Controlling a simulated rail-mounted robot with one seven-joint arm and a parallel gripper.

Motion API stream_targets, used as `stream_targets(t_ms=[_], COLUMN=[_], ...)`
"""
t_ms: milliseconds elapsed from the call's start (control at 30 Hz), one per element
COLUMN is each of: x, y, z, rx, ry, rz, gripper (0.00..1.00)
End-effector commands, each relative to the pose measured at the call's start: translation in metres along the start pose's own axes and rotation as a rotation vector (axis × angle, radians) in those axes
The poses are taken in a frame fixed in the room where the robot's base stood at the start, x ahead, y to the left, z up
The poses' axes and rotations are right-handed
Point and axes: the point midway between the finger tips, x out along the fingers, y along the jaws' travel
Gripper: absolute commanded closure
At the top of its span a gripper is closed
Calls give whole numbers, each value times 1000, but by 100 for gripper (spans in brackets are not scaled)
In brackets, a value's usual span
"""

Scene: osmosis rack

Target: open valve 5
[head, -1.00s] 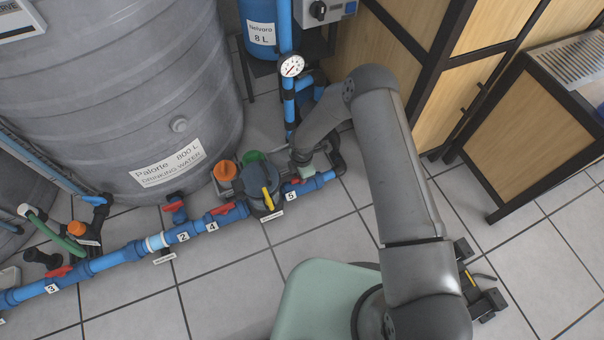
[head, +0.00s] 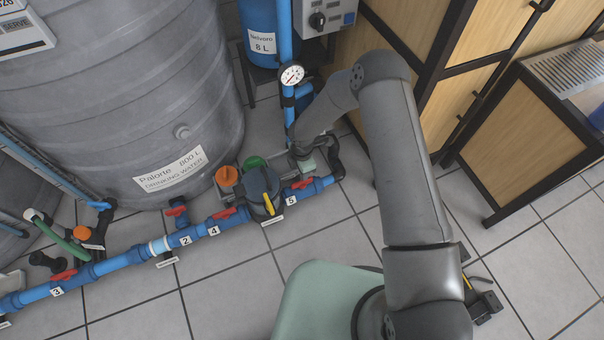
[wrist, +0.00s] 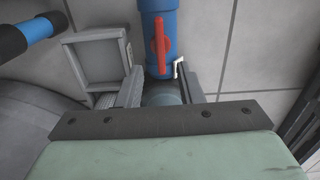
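Valve 5 has a red handle (head: 302,184) on the blue pipe, beside the white "5" label (head: 291,201) in the head view. In the wrist view the red handle (wrist: 160,42) lies roughly along the blue pipe, just beyond my fingertips. My gripper (wrist: 160,82) is open, with its two fingers apart and a rounded grey pipe part showing between them. No contact with the handle is visible. In the head view my gripper (head: 306,163) is close behind the valve, its fingers mostly hidden.
A dark pump (head: 258,192) with a yellow handle stands left of valve 5. A pressure gauge (head: 291,75) and a blue vessel (head: 258,20) are behind. The grey water tank (head: 120,90) fills the left. Wooden cabinets (head: 525,130) stand right.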

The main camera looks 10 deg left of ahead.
Motion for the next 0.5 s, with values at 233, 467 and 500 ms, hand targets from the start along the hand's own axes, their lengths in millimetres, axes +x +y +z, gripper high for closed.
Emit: stream_targets(t_ms=[233,467,500], x=[-64,-95,-97], y=[0,0,0], z=[1,0,0], rx=[0,0,0], ry=[-1,0,0], rz=[1,0,-1], gripper=[66,66,66])
